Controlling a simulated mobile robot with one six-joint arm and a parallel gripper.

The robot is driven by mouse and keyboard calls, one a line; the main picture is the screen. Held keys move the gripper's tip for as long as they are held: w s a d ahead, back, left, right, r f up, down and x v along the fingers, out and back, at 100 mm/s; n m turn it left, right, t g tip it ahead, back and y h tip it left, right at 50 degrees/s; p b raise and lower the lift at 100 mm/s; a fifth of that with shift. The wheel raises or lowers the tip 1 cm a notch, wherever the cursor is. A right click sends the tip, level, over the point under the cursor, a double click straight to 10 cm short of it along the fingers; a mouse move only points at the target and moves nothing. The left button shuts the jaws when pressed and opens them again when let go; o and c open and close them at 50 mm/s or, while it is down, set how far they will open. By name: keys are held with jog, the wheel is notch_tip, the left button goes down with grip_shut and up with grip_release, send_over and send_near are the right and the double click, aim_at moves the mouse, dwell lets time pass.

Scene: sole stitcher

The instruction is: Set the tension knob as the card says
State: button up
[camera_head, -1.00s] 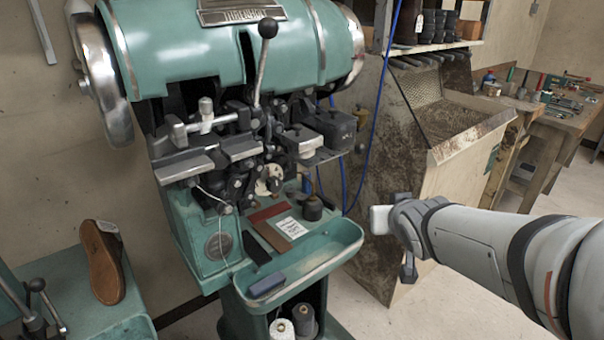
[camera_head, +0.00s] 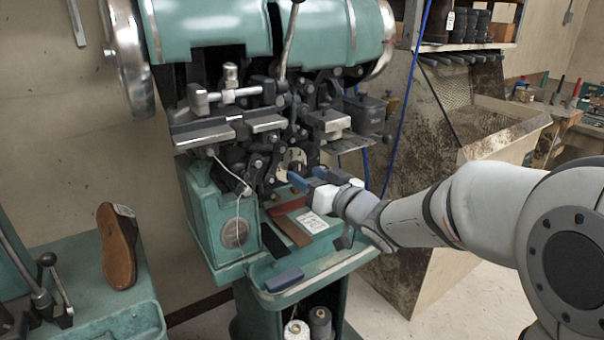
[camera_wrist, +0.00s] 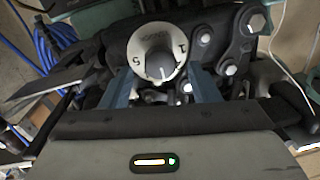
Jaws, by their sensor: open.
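The tension knob is a pale round dial (camera_wrist: 157,50) with dark numerals in the wrist view. A 5 shows at its left and a 1 at its right; other marks are hard to read. In the head view the dial (camera_head: 291,160) sits low in the stitcher's dark mechanism. My gripper (camera_head: 309,178) is open, its blue fingers close to the dial. In the wrist view my gripper (camera_wrist: 162,78) has one finger on each side, just below the dial; contact cannot be told. The white card (camera_head: 313,222) lies on the machine's tray, its writing too small to read.
The green stitcher (camera_head: 215,210) has a front tray with a dark blue block (camera_head: 284,279). Metal linkages (camera_wrist: 225,45) crowd the dial's right in the wrist view. A brown shoe sole (camera_head: 117,245) stands at left. Thread spools (camera_head: 320,322) sit below the tray.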

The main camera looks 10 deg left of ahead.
aim_at(295, 168)
jog(key=shift+x, duration=1.4)
jog(key=shift+c, duration=0.4)
jog(key=c, duration=0.9)
jog(key=shift+n+b, duration=0.3)
jog(key=shift+b, duration=0.05)
jog(key=n+b, duration=0.2)
jog(key=shift+f+n, duration=0.1)
jog(key=shift+n, duration=0.3)
jog(key=n+b, duration=0.3)
jog(key=n, duration=0.2)
jog(key=shift+h, duration=0.3)
jog(key=shift+b, duration=0.3)
